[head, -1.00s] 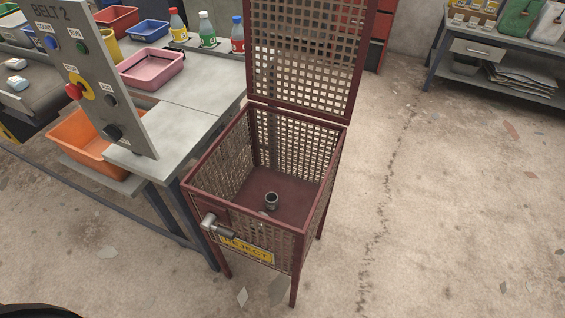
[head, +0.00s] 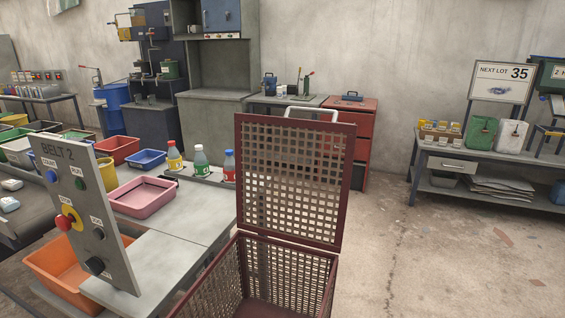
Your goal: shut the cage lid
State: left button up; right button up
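The dark red mesh cage (head: 287,275) stands at the bottom centre of the head view, its lower part cut off by the frame edge. Its mesh lid (head: 295,182) stands upright, hinged along the cage's back edge, so the cage is open at the top. A pale metal handle (head: 311,111) sits on the lid's upper edge. The cage floor is mostly out of frame. Neither of my grippers is in view.
Left of the cage is a grey bench (head: 180,215) with a pink tray (head: 143,196), several bottles and the BELT 2 panel (head: 85,212). An orange bin (head: 62,268) sits below. A red drawer cabinet (head: 348,140) stands behind. Floor to the right is clear.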

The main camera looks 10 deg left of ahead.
aim_at(240, 119)
jog(key=i+l+u, duration=0.2)
jog(key=u, duration=0.2)
jog(key=i+l+u, duration=0.15)
jog(key=u, duration=0.25)
jog(key=l+u, duration=0.45)
jog(key=i+l+u, duration=0.15)
jog(key=l, duration=0.6)
jog(key=i+l+u, duration=0.15)
jog(key=l, duration=0.65)
jog(key=l+u, duration=0.2)
jog(key=l, duration=0.55)
jog(key=i, duration=0.05)
